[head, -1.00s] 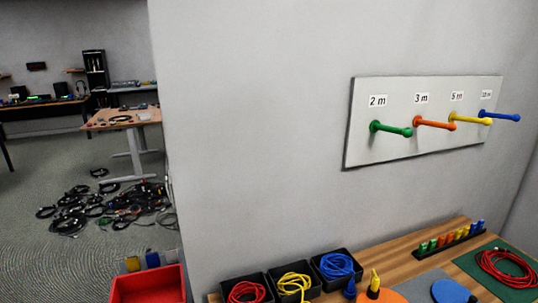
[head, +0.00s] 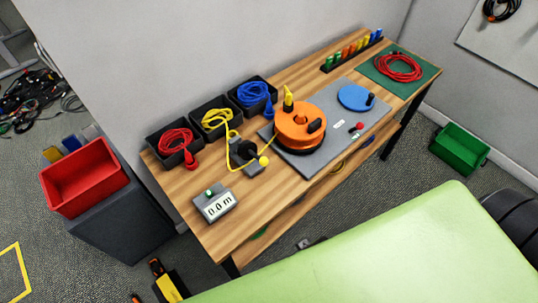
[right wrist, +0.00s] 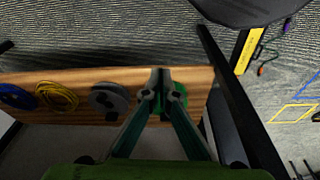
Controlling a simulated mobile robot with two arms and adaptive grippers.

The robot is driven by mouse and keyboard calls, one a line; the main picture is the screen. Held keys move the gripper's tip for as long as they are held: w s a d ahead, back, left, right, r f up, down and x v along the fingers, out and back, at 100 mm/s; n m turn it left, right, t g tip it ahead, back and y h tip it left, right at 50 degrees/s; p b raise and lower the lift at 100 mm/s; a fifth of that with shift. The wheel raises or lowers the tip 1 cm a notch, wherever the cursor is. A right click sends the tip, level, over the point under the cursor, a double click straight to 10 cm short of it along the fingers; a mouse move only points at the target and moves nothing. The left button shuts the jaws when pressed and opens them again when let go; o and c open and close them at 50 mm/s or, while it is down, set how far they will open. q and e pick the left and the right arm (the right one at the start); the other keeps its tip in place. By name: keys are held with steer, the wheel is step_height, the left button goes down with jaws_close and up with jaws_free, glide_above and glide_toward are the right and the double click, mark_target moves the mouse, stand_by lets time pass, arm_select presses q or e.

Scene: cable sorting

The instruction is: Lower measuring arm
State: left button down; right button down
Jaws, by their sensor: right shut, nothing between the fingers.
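The measuring device (head: 242,152) stands on the wooden bench. It has a dark wheel and a grey base, and a small yellow ball (head: 264,161) that looks like the tip of its arm; I cannot tell if the arm is raised or lowered. A yellow cable (head: 229,137) runs from its box to the device. My right gripper (right wrist: 161,86) is shut and empty in the right wrist view, over a wooden surface with coils. Neither gripper shows in the head view.
Black boxes hold red (head: 176,143), yellow (head: 216,120) and blue (head: 254,95) cables. An orange reel (head: 300,127) and a blue disc (head: 355,97) sit on a grey plate. A red bin (head: 84,180) stands left, a green crate (head: 459,149) right. The bench's front left is mostly clear.

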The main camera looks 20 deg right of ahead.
steer(key=w+a+r+t+y, duration=0.1)
steer(key=w+r+t, duration=0.15)
steer(key=r, duration=0.85)
steer(key=w+r+t, duration=0.1)
steer(key=w+r, duration=0.3)
steer(key=r, duration=0.6)
step_height(320, 180, up, 12)
steer(key=f+m+t+y+p, duration=0.1)
steer(key=m+t+p, duration=0.1)
steer(key=m+t, duration=0.5)
glide_above(250, 153)
steer(key=s+d, duration=0.3)
steer(key=d, duration=0.2)
steer(key=n+t, duration=0.2)
steer(key=s+f, duration=0.1)
steer(key=s+a+f, duration=0.1)
steer(key=shift+s+f+p, duration=0.15)
steer(key=shift+f+p, duration=0.15)
steer(key=shift+f, duration=0.1)
